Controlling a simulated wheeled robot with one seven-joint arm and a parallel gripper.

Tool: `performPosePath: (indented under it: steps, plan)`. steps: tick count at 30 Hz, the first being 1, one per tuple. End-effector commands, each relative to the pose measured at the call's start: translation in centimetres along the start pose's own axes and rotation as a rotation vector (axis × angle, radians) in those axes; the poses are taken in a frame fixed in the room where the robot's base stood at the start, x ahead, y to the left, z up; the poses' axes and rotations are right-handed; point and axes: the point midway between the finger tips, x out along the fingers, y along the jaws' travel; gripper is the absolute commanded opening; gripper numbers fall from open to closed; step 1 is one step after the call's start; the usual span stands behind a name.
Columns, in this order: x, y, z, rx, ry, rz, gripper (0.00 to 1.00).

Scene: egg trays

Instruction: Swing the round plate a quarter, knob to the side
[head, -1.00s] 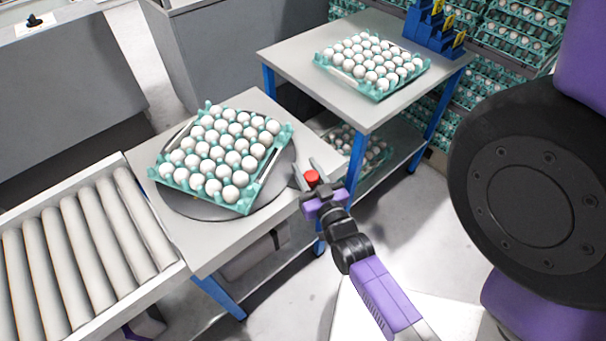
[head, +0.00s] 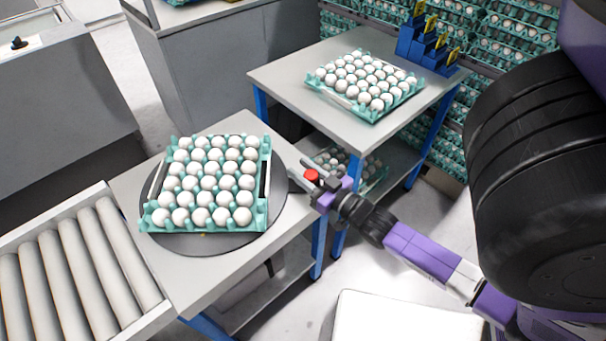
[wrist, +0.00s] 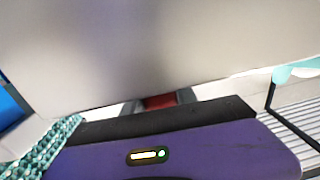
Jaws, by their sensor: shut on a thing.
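The round plate (head: 235,241) is a dark grey disc lying on a light grey table. A teal tray of white eggs (head: 268,205) sits on it and hides most of it. The red knob (head: 311,175) is at the plate's right side. My gripper (head: 306,177) is shut on the knob, coming in from the right. In the wrist view the knob (wrist: 160,101) shows as a dark red patch between the grey fingers. How the knob joins the plate is hidden by the fingers.
A roller conveyor (head: 75,270) adjoins the table at the left. A second table (head: 285,75) with another egg tray (head: 372,116) stands behind my gripper. Blue stepped holders (head: 425,50) and stacked egg trays (head: 510,75) are at the back right. Open floor lies in front.

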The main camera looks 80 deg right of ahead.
Motion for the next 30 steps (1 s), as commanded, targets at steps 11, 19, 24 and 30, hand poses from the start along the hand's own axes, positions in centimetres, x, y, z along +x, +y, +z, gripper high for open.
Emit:
performPosePath:
  steps: [11,19,24,30]
  plan:
    - [0.77,0.66,0.19,-0.001,-0.004,-0.064,0.0]
    - [0.84,0.84,0.19,-0.001,-0.005,-0.07,0.0]
    - [0.83,0.85,0.21,-0.001,-0.005,-0.07,0.0]
    - [0.84,0.83,0.21,-0.001,-0.005,-0.07,0.56]
